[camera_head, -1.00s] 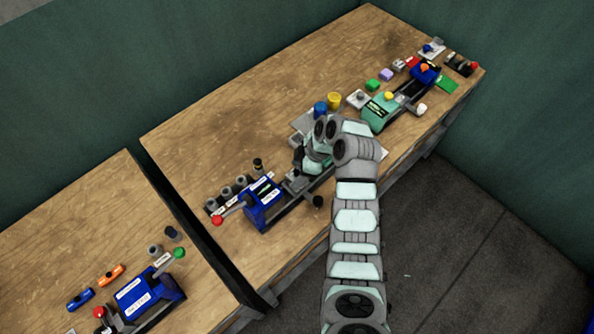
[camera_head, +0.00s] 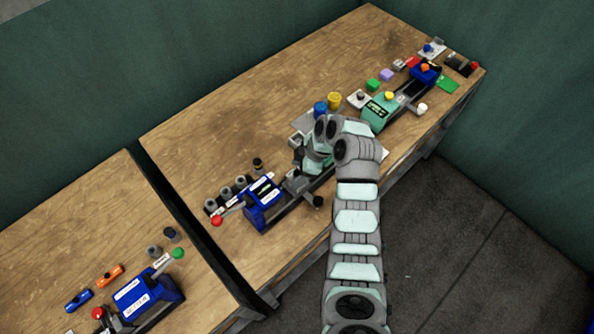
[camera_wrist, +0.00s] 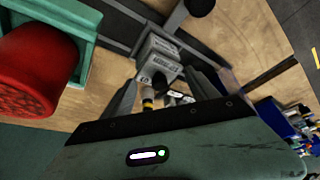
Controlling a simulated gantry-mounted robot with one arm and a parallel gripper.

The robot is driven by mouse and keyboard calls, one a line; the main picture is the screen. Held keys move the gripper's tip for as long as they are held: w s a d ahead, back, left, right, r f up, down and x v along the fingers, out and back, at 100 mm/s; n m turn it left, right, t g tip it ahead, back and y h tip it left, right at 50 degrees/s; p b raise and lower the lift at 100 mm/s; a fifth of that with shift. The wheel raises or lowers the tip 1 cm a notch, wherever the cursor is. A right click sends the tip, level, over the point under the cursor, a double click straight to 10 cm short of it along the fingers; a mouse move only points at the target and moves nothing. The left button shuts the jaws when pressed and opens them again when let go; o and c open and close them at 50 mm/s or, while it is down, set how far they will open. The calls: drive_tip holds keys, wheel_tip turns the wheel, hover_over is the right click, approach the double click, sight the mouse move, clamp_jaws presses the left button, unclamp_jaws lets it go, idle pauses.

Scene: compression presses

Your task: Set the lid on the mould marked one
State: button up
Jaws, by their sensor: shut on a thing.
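My gripper (camera_wrist: 162,78) is shut on a small dark grey piece, which looks like the lid (camera_wrist: 160,83), though its outline is partly hidden. Just beyond the fingertips in the wrist view is a grey block with white labels (camera_wrist: 157,52), which looks like a mould. I cannot read its mark, nor tell whether the lid touches it. In the head view a grey block (camera_head: 293,179) sits on the dark rail of the blue press (camera_head: 262,205). My wrist is just above and right of it and hides the fingers.
Several small grey cylinders (camera_head: 226,194) stand in a row left of the blue press. A red-knobbed lever (camera_head: 216,220) sticks out there. A blue jar (camera_head: 320,108) and a yellow jar (camera_head: 334,100) stand behind my wrist. The table's back left is clear.

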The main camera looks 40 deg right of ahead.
drive_tip(key=shift+f+b, duration=0.5)
drive_tip(key=shift+f, duration=0.05)
drive_tip(key=o, duration=1.5)
drive_tip(key=shift+c, duration=0.2)
drive_tip(key=p+v, duration=0.3)
drive_tip(key=v, duration=0.7)
drive_tip(key=shift+r+p, duration=0.35)
drive_tip(key=shift+r, duration=0.05)
drive_tip(key=shift+s, duration=0.1)
